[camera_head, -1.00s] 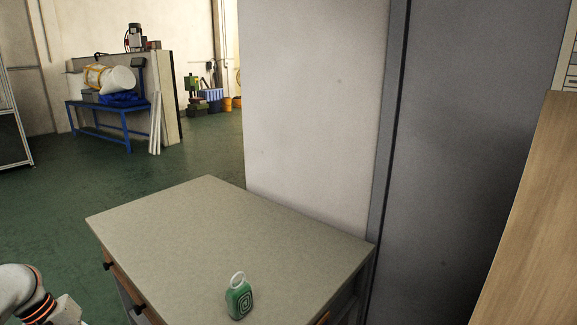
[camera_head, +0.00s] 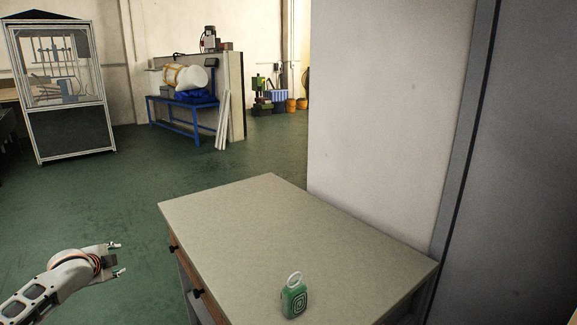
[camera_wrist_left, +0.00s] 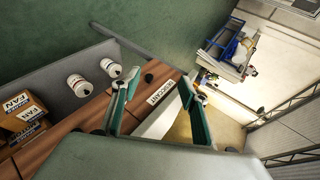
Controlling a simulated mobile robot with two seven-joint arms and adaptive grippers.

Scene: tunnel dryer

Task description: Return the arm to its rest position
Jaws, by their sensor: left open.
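My left gripper (camera_head: 119,258) is at the lower left of the head view, over the green floor and left of the cabinet (camera_head: 285,215). Its two fingers are spread with nothing between them. In the left wrist view the gripper (camera_wrist_left: 160,76) is also open and empty, with wooden drawer fronts (camera_wrist_left: 75,125) behind it. My right gripper is not in view.
A green tag-like object (camera_head: 294,302) with a white ring stands near the cabinet top's front edge. A pale wall panel (camera_head: 385,110) rises behind. The left wrist view shows white cans (camera_wrist_left: 78,85) and a box marked FAN (camera_wrist_left: 22,118).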

